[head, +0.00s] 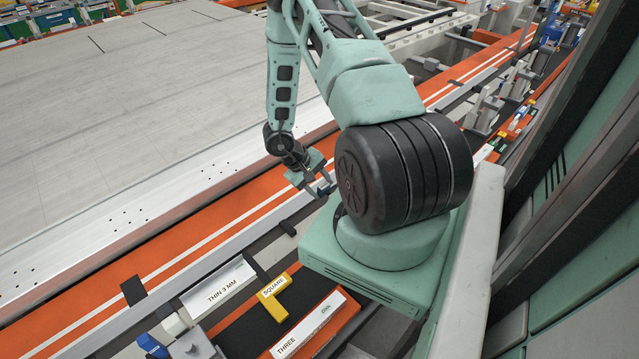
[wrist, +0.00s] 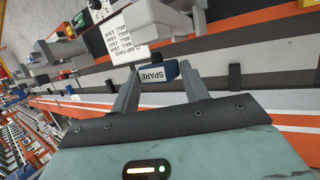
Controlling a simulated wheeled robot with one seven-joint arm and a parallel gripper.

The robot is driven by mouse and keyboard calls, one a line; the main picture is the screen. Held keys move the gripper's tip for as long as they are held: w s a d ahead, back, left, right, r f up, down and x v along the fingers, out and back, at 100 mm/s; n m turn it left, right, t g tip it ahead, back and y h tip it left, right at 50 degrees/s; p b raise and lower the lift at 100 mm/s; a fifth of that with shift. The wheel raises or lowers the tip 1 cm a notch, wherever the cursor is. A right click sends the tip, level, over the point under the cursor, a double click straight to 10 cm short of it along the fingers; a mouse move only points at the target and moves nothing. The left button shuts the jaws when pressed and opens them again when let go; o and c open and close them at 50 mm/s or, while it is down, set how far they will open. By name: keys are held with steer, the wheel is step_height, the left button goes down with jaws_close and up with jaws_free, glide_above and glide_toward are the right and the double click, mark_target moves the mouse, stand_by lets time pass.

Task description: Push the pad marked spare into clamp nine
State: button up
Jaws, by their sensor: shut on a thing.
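The pad marked SPARE (wrist: 155,74), with a white label and a blue end, is between the fingers of my gripper (wrist: 158,78) in the wrist view. My gripper is shut on it. In the head view my gripper (head: 318,184) hangs beside the orange rail, with a small blue part visible at its tip. I can make out no clamp marked nine in either view.
A white card headed CLAMP FORCE (wrist: 125,32) lies beyond the pad. An orange striped rail (head: 190,239) runs along the pale panel bed (head: 130,110). Near it are a THIN 3 MM sign (head: 218,287), a yellow SQUARE block (head: 273,293) and a THREE sign (head: 307,326).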

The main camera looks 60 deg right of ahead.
steer(key=shift+s+a+f, duration=0.1)
steer(key=shift+s+a, duration=0.1)
steer(key=shift+s, duration=0.35)
steer(key=shift+s+a, duration=0.15)
steer(key=shift+s, duration=0.35)
steer(key=o, duration=1.2)
steer(key=shift+o, duration=0.2)
steer(key=b+v, duration=0.2)
steer(key=v, duration=1.5)
steer(key=shift+w+a, duration=0.15)
